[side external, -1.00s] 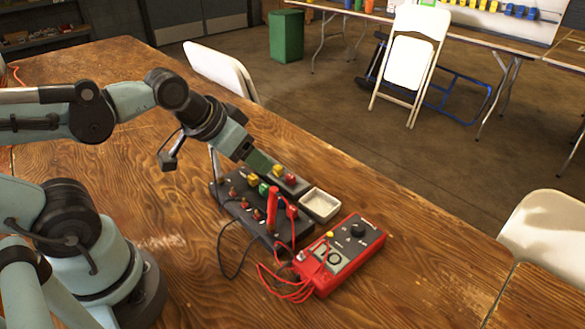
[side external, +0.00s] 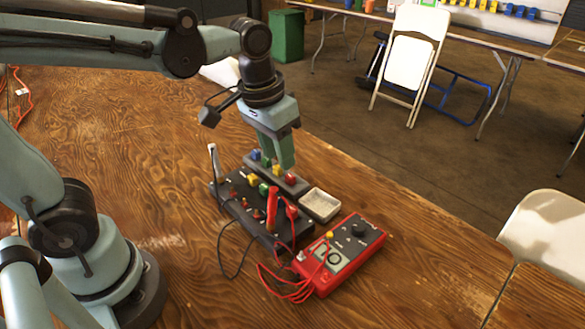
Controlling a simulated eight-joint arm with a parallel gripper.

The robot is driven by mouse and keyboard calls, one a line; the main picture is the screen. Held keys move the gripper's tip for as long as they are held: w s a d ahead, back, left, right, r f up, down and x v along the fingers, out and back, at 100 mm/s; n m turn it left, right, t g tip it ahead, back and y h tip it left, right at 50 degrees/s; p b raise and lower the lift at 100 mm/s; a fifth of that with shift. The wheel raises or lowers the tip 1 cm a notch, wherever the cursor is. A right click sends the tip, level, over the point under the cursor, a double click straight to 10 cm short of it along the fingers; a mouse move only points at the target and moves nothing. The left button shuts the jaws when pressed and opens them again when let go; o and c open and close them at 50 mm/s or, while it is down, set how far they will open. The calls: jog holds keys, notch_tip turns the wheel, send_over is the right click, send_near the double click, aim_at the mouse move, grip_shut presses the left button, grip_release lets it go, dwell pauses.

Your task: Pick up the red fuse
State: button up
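A green fuse (side external: 266,161) and a blue fuse (side external: 255,155) stand farther left in the same row. My gripper (side external: 283,163) points down over this row, with its tips just above and behind the yellow and red fuses. It appears apart from the red fuse. From this angle its finger gap is not clear. Nothing is visibly held.
A dark fuse block (side external: 240,205) with more coloured pieces stands in front of the strip. Red probes (side external: 272,208) rise from it, wired to a red multimeter (side external: 345,255). Bare table lies to the right.

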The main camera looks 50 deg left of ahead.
aim_at(294, 207)
jog(key=shift+w+d+f+g, duration=0.3)
jog(key=shift+d+f+g, duration=0.1)
jog(key=shift+f, duration=1.65)
jog(key=shift+w+d+f+g, duration=0.35)
jog(key=shift+d+f, duration=0.1)
jog(key=shift+f, duration=1.55)
jog(key=shift+w+d+f+g, duration=0.25)
jog(key=shift+d+f+g, duration=0.15)
jog(key=shift+f, duration=1.65)
grip_shut()
